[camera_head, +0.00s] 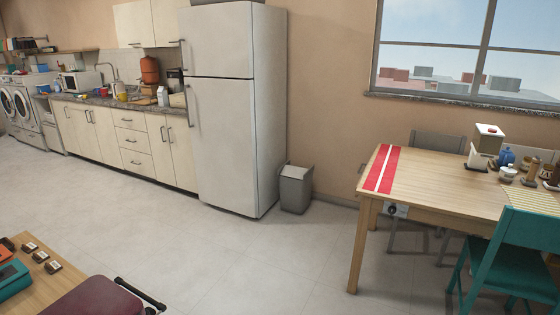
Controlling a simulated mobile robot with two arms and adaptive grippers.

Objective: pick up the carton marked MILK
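A small white carton (162,96) stands upright on the kitchen counter, just left of the fridge. It is too small for me to read any lettering on it. Neither of my grippers is in view.
A tall fridge (222,110) stands right of the counter (130,103), with a grey bin (295,188) beside it. A wooden table (430,190) with a white box-shaped item (487,147) and chairs is at right. Another table (38,285) is at lower left. The middle floor is clear.

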